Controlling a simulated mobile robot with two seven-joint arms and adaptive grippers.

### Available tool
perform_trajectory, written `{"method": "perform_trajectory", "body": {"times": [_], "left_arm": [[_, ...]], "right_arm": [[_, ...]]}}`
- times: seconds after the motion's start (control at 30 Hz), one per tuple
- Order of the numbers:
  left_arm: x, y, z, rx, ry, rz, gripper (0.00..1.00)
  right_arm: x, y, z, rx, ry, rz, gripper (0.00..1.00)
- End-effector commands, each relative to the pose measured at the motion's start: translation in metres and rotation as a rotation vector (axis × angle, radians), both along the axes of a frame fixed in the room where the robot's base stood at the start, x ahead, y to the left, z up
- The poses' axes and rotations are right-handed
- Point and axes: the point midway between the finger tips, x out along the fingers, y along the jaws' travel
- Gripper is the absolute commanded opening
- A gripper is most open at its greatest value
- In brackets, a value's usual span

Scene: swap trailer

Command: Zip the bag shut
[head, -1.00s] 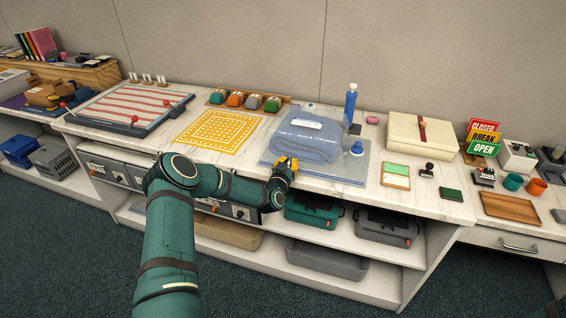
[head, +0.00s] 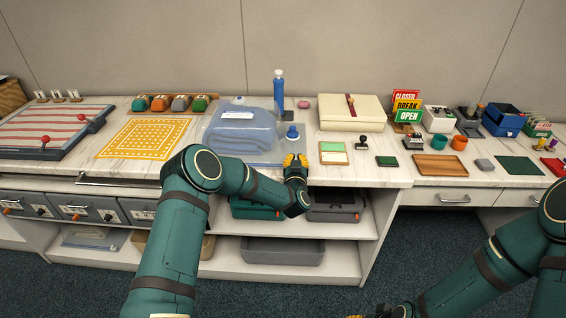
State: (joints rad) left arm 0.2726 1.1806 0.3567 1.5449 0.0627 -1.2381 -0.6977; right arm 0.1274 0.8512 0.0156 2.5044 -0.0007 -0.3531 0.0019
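The bag (head: 268,158) is a clear flat pouch on the white marble-patterned counter, with a folded blue towel (head: 240,130) lying in or on it; I cannot tell which. My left gripper (head: 295,160), with yellow fingertips, is at the bag's front right corner, close to the counter's front edge. Its fingers hide that corner and any zip slider there, and I cannot tell whether they grip anything. My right gripper (head: 372,312) shows only as a bit of yellow at the bottom edge, well below the counter and away from the bag.
A blue bottle (head: 279,92) and a blue-capped item (head: 292,132) stand beside the towel. A cream box (head: 351,112), a green-edged card (head: 333,153) and a stamp (head: 363,145) are to the right. A yellow patterned mat (head: 145,138) lies left. Bins (head: 335,205) sit on shelves below.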

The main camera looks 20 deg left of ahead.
Motion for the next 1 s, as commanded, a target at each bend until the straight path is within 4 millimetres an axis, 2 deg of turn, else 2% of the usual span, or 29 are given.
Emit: {"method": "perform_trajectory", "body": {"times": [0.43, 0.5, 0.53, 0.87, 1.0], "left_arm": [[0.0013, -0.0065, 0.0005, -0.001, 0.000, -0.002, 0.00], [0.0013, -0.0066, 0.0005, -0.001, 0.000, -0.003, 0.29], [0.0013, -0.0065, 0.0004, -0.001, 0.000, -0.003, 0.40], [0.0005, -0.0056, -0.0001, -0.001, 0.001, -0.001, 0.41], [-0.0074, -0.0081, 0.0000, -0.001, 0.001, -0.002, 0.41]], "right_arm": [[0.0006, 0.0000, -0.0010, 0.000, -0.001, 0.000, 0.47], [0.0005, 0.0000, -0.0010, 0.000, -0.001, 0.000, 0.47], [0.0006, 0.0000, -0.0010, 0.000, -0.001, 0.000, 0.47], [0.0005, 0.0000, -0.0010, 0.000, -0.001, 0.000, 0.47], [0.0005, 0.0000, -0.0011, 0.000, -0.001, 0.000, 0.47]]}}
